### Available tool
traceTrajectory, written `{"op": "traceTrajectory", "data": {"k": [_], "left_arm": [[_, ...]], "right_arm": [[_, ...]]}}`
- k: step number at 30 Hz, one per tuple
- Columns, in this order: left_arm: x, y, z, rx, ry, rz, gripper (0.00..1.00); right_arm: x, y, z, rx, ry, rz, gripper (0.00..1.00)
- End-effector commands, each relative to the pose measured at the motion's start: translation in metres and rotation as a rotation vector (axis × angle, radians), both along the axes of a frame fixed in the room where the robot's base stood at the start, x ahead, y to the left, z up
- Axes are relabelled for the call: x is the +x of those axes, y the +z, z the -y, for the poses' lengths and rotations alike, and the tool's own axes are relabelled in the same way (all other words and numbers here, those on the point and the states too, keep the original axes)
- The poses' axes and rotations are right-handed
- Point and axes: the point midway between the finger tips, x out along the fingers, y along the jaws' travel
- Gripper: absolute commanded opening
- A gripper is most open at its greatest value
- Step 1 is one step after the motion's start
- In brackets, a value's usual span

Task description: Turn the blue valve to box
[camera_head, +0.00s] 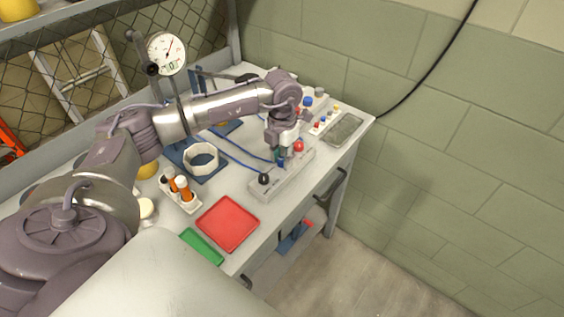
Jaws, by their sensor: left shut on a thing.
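A long grey valve block (288,179) lies near the right front edge of the bench. It carries a black knob (264,179) at its near end and a red knob (298,146) towards its far end. My left gripper (281,157) points down onto the block between these two knobs. It is shut on the blue valve, which it mostly hides; only a small dark blue-green patch shows at the fingertips. I cannot tell which way the valve points. My right gripper is not in view.
A red tray (228,224), a green tray (202,247) and a holder with orange-handled tools (181,193) stand nearer. A white ring (201,158) sits on a blue base. A panel with coloured knobs (321,127) and a grey tray (344,130) lie beyond. A gauge (166,54) stands behind my arm.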

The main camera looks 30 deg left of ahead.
Motion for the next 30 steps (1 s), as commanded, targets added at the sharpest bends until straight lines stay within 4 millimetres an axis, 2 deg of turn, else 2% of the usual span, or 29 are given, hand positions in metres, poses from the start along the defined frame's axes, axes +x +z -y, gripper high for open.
{"op": "traceTrajectory", "data": {"k": [3, 13, 30], "left_arm": [[0.001, -0.002, 0.0, 0.0, -0.092, 0.006, 0.0], [0.001, 0.0, 0.0, 0.0, -0.271, 0.006, 0.0], [0.001, 0.001, 0.0, 0.0, -0.328, 0.006, 0.0]], "right_arm": [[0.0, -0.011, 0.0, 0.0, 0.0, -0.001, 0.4], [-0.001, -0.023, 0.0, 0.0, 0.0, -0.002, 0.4], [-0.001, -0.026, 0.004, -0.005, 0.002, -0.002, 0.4]]}}
